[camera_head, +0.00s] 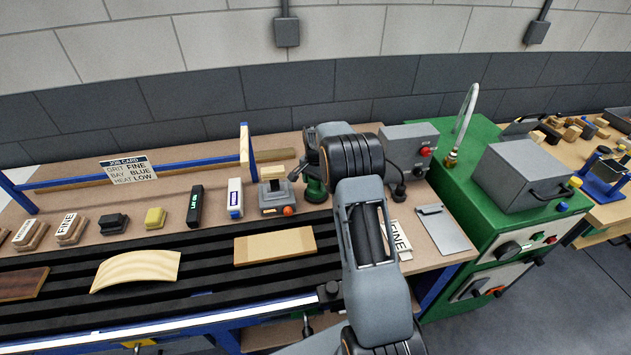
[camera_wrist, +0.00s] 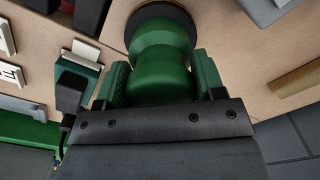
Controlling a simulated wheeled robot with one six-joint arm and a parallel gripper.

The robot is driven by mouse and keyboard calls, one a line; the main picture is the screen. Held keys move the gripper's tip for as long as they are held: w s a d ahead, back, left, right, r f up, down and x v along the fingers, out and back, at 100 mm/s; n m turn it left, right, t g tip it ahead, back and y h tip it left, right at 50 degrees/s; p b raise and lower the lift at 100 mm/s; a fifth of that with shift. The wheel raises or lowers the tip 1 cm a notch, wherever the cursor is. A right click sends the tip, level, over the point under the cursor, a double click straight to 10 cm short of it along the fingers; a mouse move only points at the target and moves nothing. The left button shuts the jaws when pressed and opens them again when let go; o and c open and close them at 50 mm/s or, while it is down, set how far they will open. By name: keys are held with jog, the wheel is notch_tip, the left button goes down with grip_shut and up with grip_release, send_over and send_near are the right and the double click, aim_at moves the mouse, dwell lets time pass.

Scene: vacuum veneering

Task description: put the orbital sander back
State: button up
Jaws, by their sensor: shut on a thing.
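The orbital sander (camera_head: 316,190) is green with a dark round pad. In the head view it shows low beside my arm on the back part of the bench, partly hidden by my wrist. In the wrist view the sander (camera_wrist: 162,60) fills the space between the fingers of my gripper (camera_wrist: 160,78), which is shut on its green body. Its dark pad is at the far end, over or on the tan bench top; I cannot tell whether it touches.
A small grey device (camera_head: 278,205) with an orange knob stands just left of the sander. A grey control box (camera_head: 410,148) and a clipboard (camera_head: 442,229) are to the right. A green cabinet (camera_head: 468,205) adjoins the bench.

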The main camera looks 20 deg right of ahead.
jog(key=o, duration=0.6)
jog(key=shift+f, duration=0.15)
jog(key=o, duration=0.5)
notch_tip(320, 180, up, 12)
jog(key=shift+b, duration=0.7)
jog(key=s+a+r+n+t, duration=0.1)
jog(key=s+a+r+n, duration=0.1)
jog(key=s+a+r, duration=0.3)
jog(key=s+a+r+n+t, duration=0.1)
jog(key=s+a+r+n, duration=0.2)
jog(key=s, duration=0.4)
jog(key=s+a+f+n+t, duration=0.1)
jog(key=s+a+n, duration=0.1)
jog(key=s, duration=0.7)
jog(key=s+a+f+n+t, duration=0.1)
jog(key=s+n, duration=0.3)
jog(key=s, duration=0.5)
jog(key=shift+a+f, duration=0.4)
jog(key=shift+a, duration=0.15)
